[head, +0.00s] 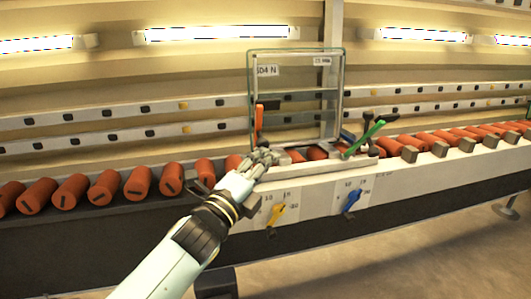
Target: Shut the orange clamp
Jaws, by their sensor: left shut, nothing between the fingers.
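The orange clamp (259,119) shows as a narrow upright orange handle at the left edge of a clear glass panel (300,100). Its lower part is hidden behind my gripper. My left gripper (266,155) is shut and empty, just below the orange handle in the picture. I cannot tell whether it touches the clamp. My right gripper is not in view.
A green lever (368,137) slants up at the right of the panel. Orange cylinders (138,182) line the conveyor on both sides. A yellow knob (276,213) and a blue knob (350,200) sit on the front face.

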